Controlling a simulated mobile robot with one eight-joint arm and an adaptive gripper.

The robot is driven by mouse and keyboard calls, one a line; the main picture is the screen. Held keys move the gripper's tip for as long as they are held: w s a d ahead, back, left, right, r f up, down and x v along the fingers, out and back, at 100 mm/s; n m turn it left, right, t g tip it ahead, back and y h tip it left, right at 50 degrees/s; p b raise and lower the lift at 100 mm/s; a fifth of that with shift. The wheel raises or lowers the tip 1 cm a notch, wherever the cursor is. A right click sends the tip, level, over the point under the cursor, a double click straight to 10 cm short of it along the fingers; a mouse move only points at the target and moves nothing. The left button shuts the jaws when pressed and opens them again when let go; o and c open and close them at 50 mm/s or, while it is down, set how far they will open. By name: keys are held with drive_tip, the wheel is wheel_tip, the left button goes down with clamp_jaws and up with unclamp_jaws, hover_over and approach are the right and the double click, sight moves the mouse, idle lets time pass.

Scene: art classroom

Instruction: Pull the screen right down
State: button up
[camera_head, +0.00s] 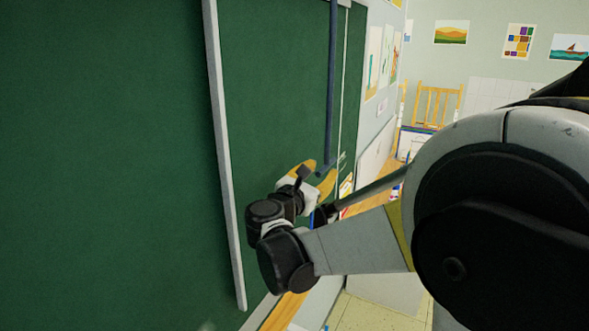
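A dark blue-grey upright bar (331,80) stands in front of the green board and runs up out of the picture; I cannot tell whether it is the screen seen edge-on or part of it. Its lower end is close to my gripper (322,169). My gripper has two orange-yellow fingers that stand apart, one on each side of the bar's lower end as seen here. I cannot tell whether they touch it. My wrist partly hides the gripper from this side.
A large green board (110,170) fills the left, with a pale upright strip (224,150) in front. A wooden ledge (283,312) runs below. Far right are a wooden easel (437,103) and pictures on the wall. Some tiled floor (365,314) shows clear at the bottom.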

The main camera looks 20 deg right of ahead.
drive_tip(key=shift+d, duration=0.1)
clamp_jaws()
drive_tip(key=shift+w, duration=0.1)
